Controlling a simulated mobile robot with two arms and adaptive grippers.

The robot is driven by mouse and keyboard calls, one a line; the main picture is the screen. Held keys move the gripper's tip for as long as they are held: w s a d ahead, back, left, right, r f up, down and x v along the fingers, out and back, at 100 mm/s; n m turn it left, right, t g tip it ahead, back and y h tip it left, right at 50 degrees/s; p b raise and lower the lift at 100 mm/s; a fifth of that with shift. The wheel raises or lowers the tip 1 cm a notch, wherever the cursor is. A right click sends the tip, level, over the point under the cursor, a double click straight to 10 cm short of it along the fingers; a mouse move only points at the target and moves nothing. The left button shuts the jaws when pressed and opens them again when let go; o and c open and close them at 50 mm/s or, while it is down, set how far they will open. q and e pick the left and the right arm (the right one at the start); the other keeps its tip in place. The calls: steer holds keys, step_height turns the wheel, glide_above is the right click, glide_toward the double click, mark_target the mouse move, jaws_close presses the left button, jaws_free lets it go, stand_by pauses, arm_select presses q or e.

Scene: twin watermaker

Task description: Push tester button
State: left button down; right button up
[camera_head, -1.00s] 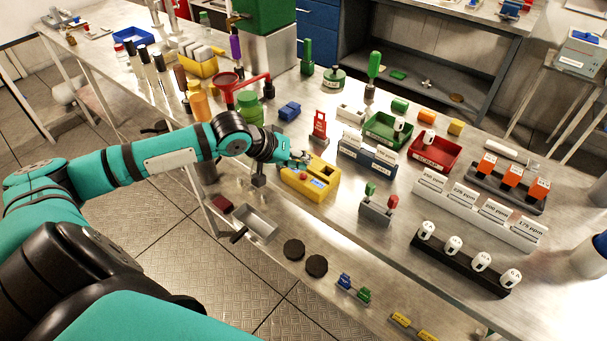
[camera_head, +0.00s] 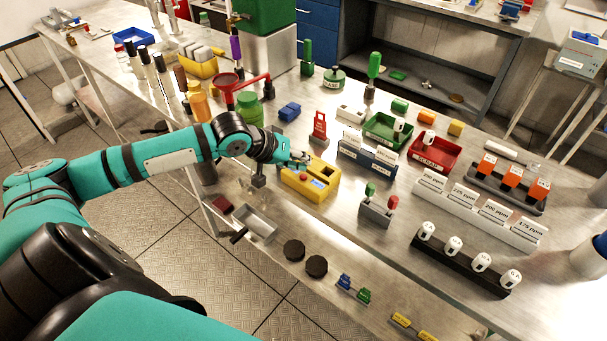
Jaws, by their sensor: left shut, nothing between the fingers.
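The yellow tester (camera_head: 313,190) sits on the metal bench near its front edge, with a small blue screen (camera_head: 319,184) and a red button (camera_head: 304,177) on its top. My left gripper (camera_head: 302,162) is shut and empty, reaching in from the left. Its tip is over the tester's back left part, close to the red button. I cannot tell whether it touches the tester. My right gripper is not in view.
A red stand (camera_head: 319,126) is behind the tester. A grey holder (camera_head: 376,209) with green and red pieces stands to its right. A metal tray (camera_head: 255,224) and two black discs (camera_head: 305,258) are in front. Green (camera_head: 388,131) and red (camera_head: 434,153) bins stand farther back.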

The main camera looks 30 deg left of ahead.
mark_target(301, 174)
arm_select(q)
steer(key=shift+f, duration=0.2)
steer(key=shift+f+p, duration=0.15)
steer(key=shift+p, duration=0.15)
steer(key=shift+f, duration=0.1)
steer(key=shift+f, duration=0.5)
stand_by(0.4)
steer(key=shift+r+p, duration=0.95)
steer(key=shift+p, duration=0.45)
step_height(301, 174, up, 6)
steer(key=p, duration=0.7)
steer(key=shift+p, duration=0.35)
